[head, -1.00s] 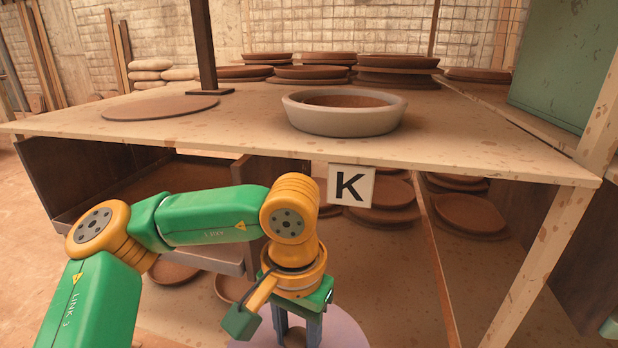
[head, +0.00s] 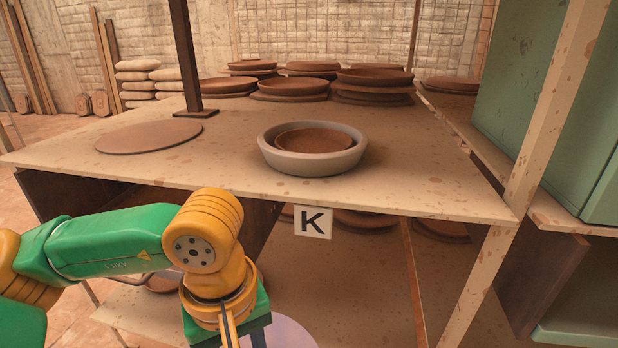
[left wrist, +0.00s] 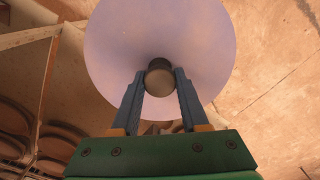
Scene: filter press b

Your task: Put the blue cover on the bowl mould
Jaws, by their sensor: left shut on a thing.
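The blue cover (left wrist: 115,45) is a pale lavender-blue disc with a round knob (left wrist: 159,82) at its middle. My left gripper (left wrist: 159,77) is shut on that knob in the left wrist view. In the head view only part of the cover (head: 290,332) shows at the bottom edge, below table height and in front of the table. The bowl mould (head: 352,160), a grey round dish with a brown clay disc (head: 318,143) in it, stands on the table top near the front edge, uncovered. My right gripper is not in view.
The table (head: 420,190) bears a flat brown disc (head: 148,137) at left, a dark post (head: 185,60) and stacked brown discs (head: 375,78) behind. A K sign (head: 313,222) hangs on its front edge. A pale upright (head: 530,120) and a green cabinet (head: 560,100) stand at right.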

